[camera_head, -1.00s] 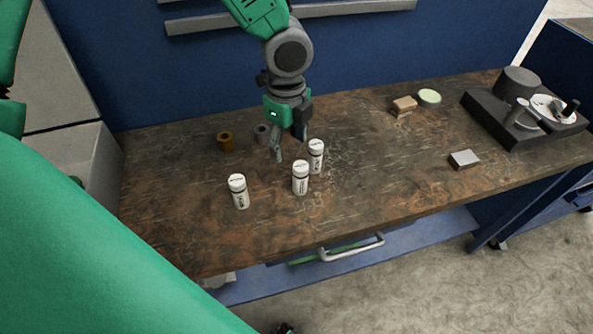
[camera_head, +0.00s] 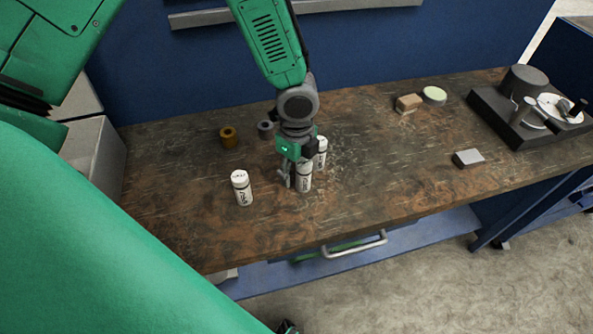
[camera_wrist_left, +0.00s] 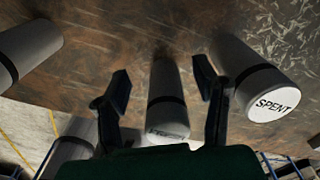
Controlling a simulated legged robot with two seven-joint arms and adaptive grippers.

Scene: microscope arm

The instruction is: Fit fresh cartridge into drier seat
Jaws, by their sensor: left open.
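Three white cylindrical cartridges stand upright on the bench. The middle cartridge (camera_head: 304,182) is under my left gripper (camera_head: 296,180). In the left wrist view my left gripper (camera_wrist_left: 162,85) is open, its fingers on either side of this middle cartridge (camera_wrist_left: 167,100); the cap label is blurred. The right-hand cartridge (camera_wrist_left: 257,85) has a cap reading SPENT. Another cartridge (camera_head: 242,188) stands apart to the left, and one (camera_head: 321,152) is just behind, partly hidden by the gripper. A dark device (camera_head: 505,115) at the right may hold the drier seat; I cannot tell.
A brass ring (camera_head: 228,138) and a grey ring (camera_head: 265,129) lie behind the cartridges. A tan block (camera_head: 408,103), a pale green-topped disc (camera_head: 434,95) and a grey block (camera_head: 468,158) lie toward the right.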

